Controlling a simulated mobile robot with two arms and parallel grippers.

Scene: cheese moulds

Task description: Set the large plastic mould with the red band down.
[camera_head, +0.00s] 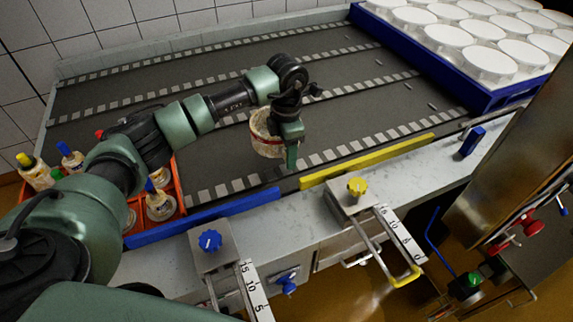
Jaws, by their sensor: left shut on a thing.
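The large plastic mould (262,143) is a pale, round tub with a red band around it. It shows in the head view near the middle, over the dark slatted surface (215,152). My left gripper (290,150) reaches in from the left and is shut on the mould at its right side. The fingers hide part of the mould's right wall. I cannot tell whether its base touches the surface. My right gripper is not in view.
An orange crate (177,187) with several bottles stands at the left. A blue tray (470,92) of several white round moulds (488,60) stands at the upper right. A blue bar (205,217) and a yellow bar (365,161) line the front edge. The surface behind the mould is clear.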

